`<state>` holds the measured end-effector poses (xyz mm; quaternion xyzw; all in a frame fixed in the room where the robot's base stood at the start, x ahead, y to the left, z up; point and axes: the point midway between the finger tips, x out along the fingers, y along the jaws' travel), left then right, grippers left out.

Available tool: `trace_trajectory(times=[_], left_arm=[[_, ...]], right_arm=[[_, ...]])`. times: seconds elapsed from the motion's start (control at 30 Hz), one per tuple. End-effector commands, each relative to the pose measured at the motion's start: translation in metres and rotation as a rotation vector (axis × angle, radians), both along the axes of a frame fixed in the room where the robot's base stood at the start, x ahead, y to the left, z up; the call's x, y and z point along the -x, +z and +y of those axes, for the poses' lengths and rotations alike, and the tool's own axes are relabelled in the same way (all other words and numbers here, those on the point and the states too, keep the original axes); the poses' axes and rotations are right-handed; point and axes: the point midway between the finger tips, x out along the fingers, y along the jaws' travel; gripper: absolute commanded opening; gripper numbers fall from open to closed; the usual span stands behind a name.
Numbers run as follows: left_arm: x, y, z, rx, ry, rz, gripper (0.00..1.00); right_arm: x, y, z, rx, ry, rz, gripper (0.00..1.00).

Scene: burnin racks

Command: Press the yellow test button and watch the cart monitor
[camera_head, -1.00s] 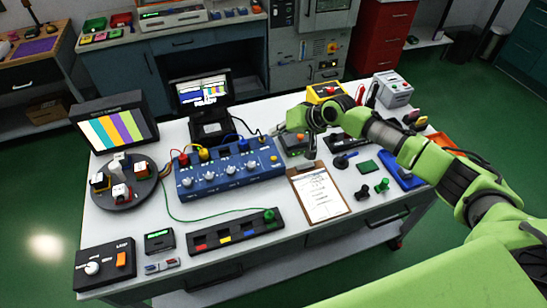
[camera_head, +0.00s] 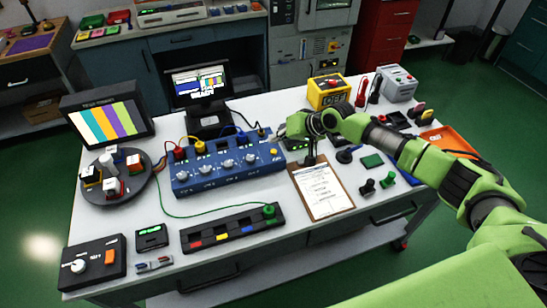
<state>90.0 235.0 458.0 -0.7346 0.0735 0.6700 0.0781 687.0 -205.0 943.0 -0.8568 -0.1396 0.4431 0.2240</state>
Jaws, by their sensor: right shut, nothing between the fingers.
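The yellow test button (camera_head: 274,152) sits at the right end of the blue box (camera_head: 225,180), which has several white knobs on its front. My right gripper (camera_head: 279,134) is shut and empty, above the box's right end and just behind the button. It looks apart from the button. A monitor with colour bars (camera_head: 108,124) stands at the left of the table. I cannot tell which is the cart monitor. My left gripper is not in view.
A clipboard (camera_head: 322,190) lies below my right forearm. A black strip with coloured blocks (camera_head: 232,229) and a green lead lie in front of the box. A round stand (camera_head: 115,194) with cubes is at left. A yellow box (camera_head: 328,93) stands behind my arm.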

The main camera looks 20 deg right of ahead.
Motion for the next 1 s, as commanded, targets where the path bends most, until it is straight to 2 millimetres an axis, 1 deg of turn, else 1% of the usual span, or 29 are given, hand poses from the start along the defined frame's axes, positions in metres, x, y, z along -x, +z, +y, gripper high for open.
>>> trace_trajectory(times=[0.03,0.2,1.0], left_arm=[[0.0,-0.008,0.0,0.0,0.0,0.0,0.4],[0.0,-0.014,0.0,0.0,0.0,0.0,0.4],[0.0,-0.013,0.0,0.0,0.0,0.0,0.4]], right_arm=[[0.0,-0.011,0.001,-0.001,0.0,0.001,0.0],[0.0,-0.021,0.0,0.0,0.0,0.0,0.0],[0.0,-0.021,0.001,0.001,0.001,0.0,0.0]])
